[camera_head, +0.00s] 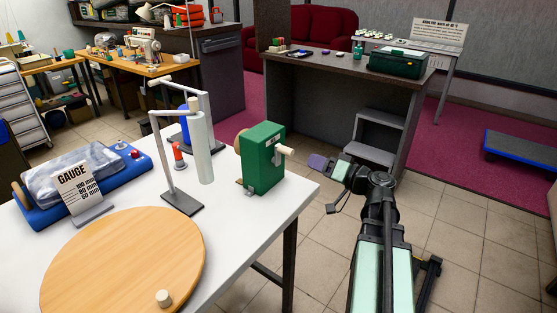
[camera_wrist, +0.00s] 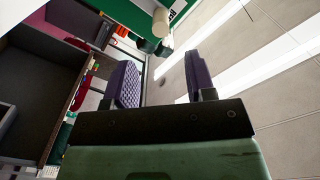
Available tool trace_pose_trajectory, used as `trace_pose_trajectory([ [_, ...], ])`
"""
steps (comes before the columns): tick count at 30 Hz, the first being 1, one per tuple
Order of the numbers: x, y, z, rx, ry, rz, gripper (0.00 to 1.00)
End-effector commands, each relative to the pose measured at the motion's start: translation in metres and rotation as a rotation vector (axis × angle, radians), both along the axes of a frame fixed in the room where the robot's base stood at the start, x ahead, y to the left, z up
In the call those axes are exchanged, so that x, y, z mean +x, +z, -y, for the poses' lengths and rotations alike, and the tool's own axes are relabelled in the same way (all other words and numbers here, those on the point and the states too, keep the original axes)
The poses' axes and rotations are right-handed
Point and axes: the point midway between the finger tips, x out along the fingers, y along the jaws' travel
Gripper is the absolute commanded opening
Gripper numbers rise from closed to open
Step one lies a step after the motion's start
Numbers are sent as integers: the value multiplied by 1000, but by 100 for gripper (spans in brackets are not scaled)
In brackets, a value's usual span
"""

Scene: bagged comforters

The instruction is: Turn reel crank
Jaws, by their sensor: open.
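A green box-shaped reel unit (camera_head: 262,165) stands upright at the right end of the white table. A pale crank knob (camera_head: 285,150) sticks out of its right side, and a wooden disc shows partly behind its left side. My gripper (camera_head: 319,163) is to the right of the knob, past the table edge, apart from it. In the wrist view my gripper (camera_wrist: 162,78) has its two purple pads wide apart with nothing between them. The pale knob (camera_wrist: 161,21) shows beyond the fingertips at the top, with part of the green unit (camera_wrist: 100,12) beside it.
The white table (camera_head: 235,215) also holds a round wooden board (camera_head: 125,265), a gauge sign (camera_head: 77,190), a grey stand with a white roll (camera_head: 201,150) and a blue device. A dark counter (camera_head: 340,85) with steps stands behind.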

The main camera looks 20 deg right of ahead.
Motion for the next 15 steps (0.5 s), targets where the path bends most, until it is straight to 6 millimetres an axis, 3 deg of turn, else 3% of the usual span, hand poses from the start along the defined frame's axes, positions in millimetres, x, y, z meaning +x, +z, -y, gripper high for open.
trace_pose_trajectory([
  [2, 9, 0, -3, 179, 1, -98, 51],
  [9, 49, 2, -20, 1140, 0, -620, 51],
  [15, 75, 2, -35, 1800, -2, -975, 51],
])
